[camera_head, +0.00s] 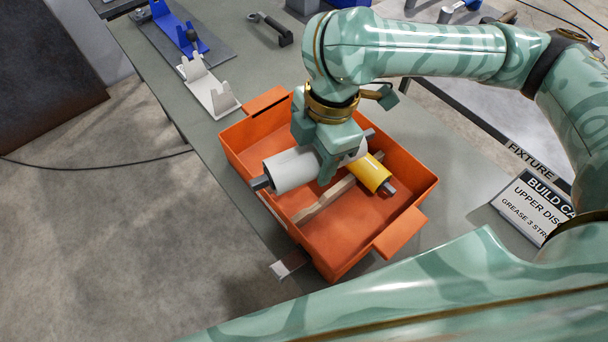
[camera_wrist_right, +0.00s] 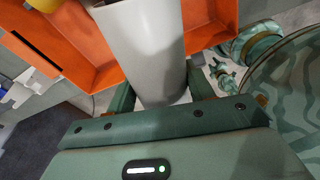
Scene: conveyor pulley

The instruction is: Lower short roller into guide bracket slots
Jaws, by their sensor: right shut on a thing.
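A grey-white roller (camera_head: 290,170) with dark shaft ends lies tilted across the left part of the orange bin (camera_head: 335,262) in the head view. My right gripper (camera_head: 335,162) is over it from above, its fingers shut around the roller body. In the right wrist view the roller (camera_wrist_right: 145,40) fills the space between the fingers. I cannot tell whether it touches the bin floor. A shorter yellow roller (camera_head: 369,174) lies beside it, partly behind the gripper. A white bracket with upright notched plates (camera_head: 208,90) and a blue bracket (camera_head: 180,30) stand at the upper left. My left gripper does not show.
A beige divider strip (camera_head: 325,200) crosses the bin. A dark-handled tool (camera_head: 271,29) lies at the back of the bench (camera_head: 165,85). A printed card (camera_head: 530,207) is at the right. The bench between bin and white bracket is narrow but clear.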

